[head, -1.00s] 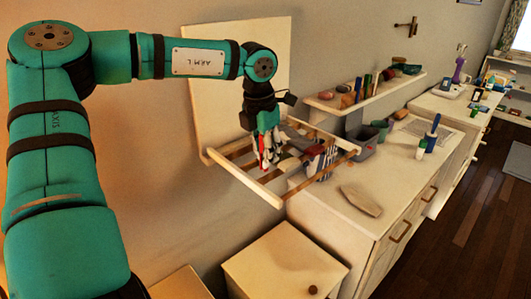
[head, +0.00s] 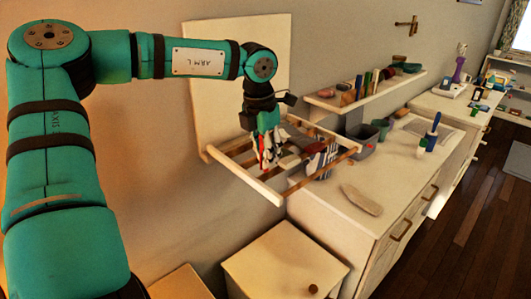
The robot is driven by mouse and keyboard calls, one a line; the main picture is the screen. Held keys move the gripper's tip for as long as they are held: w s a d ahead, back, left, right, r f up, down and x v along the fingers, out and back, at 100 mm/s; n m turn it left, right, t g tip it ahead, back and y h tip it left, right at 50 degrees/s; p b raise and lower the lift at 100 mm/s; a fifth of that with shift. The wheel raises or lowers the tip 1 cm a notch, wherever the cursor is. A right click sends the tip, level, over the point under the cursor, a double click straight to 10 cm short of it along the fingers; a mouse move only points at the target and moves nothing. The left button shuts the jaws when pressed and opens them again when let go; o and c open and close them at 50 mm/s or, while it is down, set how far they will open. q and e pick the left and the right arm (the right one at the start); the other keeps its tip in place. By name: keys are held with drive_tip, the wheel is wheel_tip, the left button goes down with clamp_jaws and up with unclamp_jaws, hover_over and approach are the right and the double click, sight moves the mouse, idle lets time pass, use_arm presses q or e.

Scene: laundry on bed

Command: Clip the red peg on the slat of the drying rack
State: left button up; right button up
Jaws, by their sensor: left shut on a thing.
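The drying rack (head: 247,180) is a pale wooden frame with brown slats, folded out from a white board on the wall. My left gripper (head: 268,155) points down over the left part of the rack. It is shut on the red peg (head: 262,160), of which a thin red strip shows beside the fingers. The fingers hide most of the peg, and I cannot tell whether it touches a slat. A striped cloth (head: 322,160) hangs on the rack's right part, with something red at its top. My right gripper is not in view.
A wall shelf (head: 350,100) with several small items is behind the rack. A grey bin (head: 362,140) and a pale flat piece (head: 361,199) lie on the white dresser (head: 345,218) to the right. A low cabinet (head: 280,262) stands below the rack.

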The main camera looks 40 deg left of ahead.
sight(265, 173)
use_arm(q)
drive_tip(key=shift+f+b, duration=2.65)
drive_tip(key=shift+f, duration=0.25)
drive_tip(key=o, duration=0.8)
drive_tip(key=r, duration=0.4)
drive_tip(key=s+r, duration=0.1)
drive_tip(key=r, duration=0.7)
drive_tip(key=shift+s, duration=0.25)
